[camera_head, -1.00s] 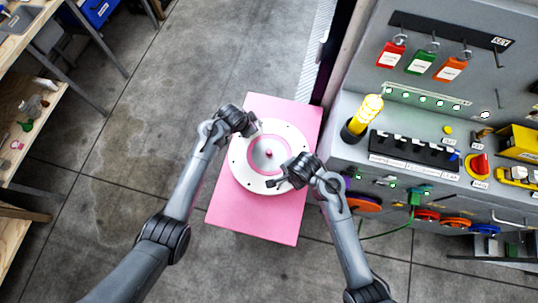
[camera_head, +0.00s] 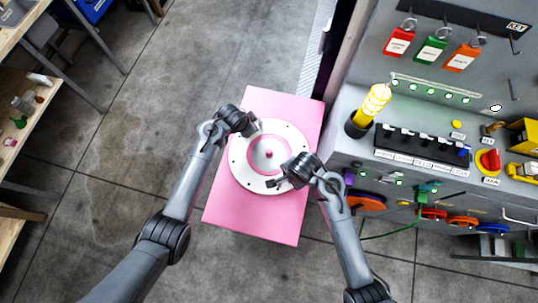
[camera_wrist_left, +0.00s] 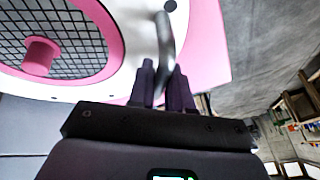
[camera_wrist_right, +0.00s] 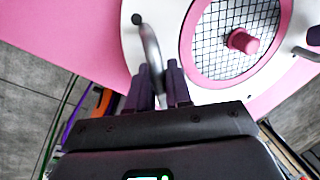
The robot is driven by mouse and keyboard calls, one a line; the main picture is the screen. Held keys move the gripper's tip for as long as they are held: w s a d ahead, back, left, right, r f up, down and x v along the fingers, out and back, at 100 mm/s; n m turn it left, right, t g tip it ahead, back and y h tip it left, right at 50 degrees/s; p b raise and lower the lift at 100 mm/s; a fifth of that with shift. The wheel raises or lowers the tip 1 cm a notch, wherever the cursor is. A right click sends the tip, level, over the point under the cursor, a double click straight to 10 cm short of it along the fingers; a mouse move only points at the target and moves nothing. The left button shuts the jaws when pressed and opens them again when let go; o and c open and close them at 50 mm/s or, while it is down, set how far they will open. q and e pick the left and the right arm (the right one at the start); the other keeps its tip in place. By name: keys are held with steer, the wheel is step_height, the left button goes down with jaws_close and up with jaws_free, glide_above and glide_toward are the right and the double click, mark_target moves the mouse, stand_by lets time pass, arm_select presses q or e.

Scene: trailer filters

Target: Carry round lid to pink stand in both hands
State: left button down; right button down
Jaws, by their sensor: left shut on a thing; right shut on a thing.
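The round lid (camera_head: 240,170) is a white ring with dark bolt holes, a pink inner ring and a mesh centre with a pink knob. It is over the pink stand (camera_head: 235,220) in the head view; whether it touches the stand I cannot tell. My left gripper (camera_head: 256,130) is shut on a grey handle (camera_wrist_left: 165,50) at the lid's upper left edge. My right gripper (camera_head: 279,183) is shut on another grey handle (camera_wrist_right: 152,55) at the lid's lower right edge. The fingertips partly cover both handles.
A grey panel with hanging tags (camera_head: 433,50), a yellow lamp (camera_head: 374,101) and a black switch block (camera_head: 420,148) stands close on the right. Wooden shelves (camera_head: 20,110) are at the far left. The concrete floor between is clear.

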arm_select(q)
steer(key=c, duration=1.1)
jaws_free()
steer(key=shift+f, duration=0.1)
arm_select(e)
steer(key=c, duration=1)
jaws_free()
steer(key=shift+f, duration=0.1)
steer(key=shift+c, duration=0.2)
arm_select(q)
steer(key=shift+o, duration=0.2)
arm_select(e)
steer(key=shift+r, duration=0.2)
arm_select(q)
steer(key=v, duration=1.2)
arm_select(e)
step_height(320, 180, up, 7)
steer(key=s, duration=0.1)
steer(key=shift+d, duration=0.45)
arm_select(q)
steer(key=shift+w, duration=0.1)
arm_select(e)
steer(key=shift+r, duration=0.1)
arm_select(q)
steer(key=p+v, duration=0.7)
steer(key=p, duration=0.3)
steer(key=shift+p, duration=0.4)
arm_select(e)
step_height(320, 180, up, 10)
steer(key=shift+r, duration=0.2)
